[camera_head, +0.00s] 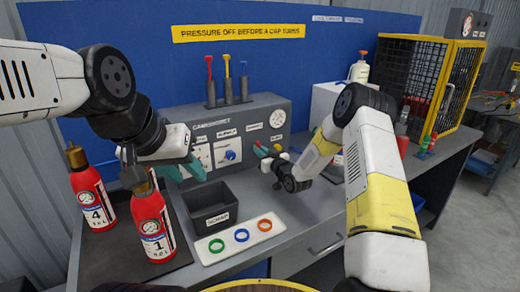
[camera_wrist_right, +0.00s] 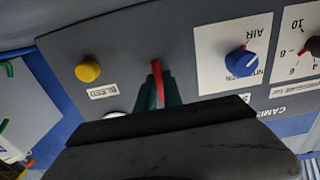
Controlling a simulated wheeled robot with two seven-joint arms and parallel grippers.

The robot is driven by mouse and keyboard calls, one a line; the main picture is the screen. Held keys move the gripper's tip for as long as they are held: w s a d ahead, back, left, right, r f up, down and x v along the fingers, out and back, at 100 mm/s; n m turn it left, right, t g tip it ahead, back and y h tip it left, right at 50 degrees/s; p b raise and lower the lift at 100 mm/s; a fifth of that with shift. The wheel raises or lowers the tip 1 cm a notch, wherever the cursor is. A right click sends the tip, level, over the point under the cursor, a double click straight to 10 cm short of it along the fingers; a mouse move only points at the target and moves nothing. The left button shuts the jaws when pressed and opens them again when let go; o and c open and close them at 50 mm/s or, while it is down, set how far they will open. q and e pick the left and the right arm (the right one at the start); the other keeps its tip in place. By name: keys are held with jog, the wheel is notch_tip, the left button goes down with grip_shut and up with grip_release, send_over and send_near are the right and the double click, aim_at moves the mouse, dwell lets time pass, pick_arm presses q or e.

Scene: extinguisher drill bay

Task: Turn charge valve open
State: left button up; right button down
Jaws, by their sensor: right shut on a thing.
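The grey charging console (camera_head: 240,112) stands against the blue back panel. My right gripper (camera_wrist_right: 160,92) is at its front face, shut on a red lever (camera_wrist_right: 158,78), taken as the charge valve; the lever stands edge-on between the green fingertips. Its label is hidden by the gripper. A yellow knob (camera_wrist_right: 88,71) marked BLEED and a blue selector knob (camera_wrist_right: 241,62) sit on either side. In the head view the right gripper (camera_head: 270,150) partly covers this part of the console. My left gripper (camera_head: 186,171) is open and empty in front of the console's left side.
Red extinguishers 1 (camera_head: 153,228) and 4 (camera_head: 90,197) stand at the left. A dark bin (camera_head: 211,222) and a white tray (camera_head: 205,250) with green, blue and orange rings sit on the bench. A yellow-framed cage (camera_head: 424,75) stands at the right.

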jog(key=shift+f, duration=0.1)
dwell(0.3)
jog(key=c, duration=1.5)
grip_release()
jog(key=v, duration=0.7)
jog(key=shift+s+d, duration=0.2)
jog(key=shift+s, duration=0.15)
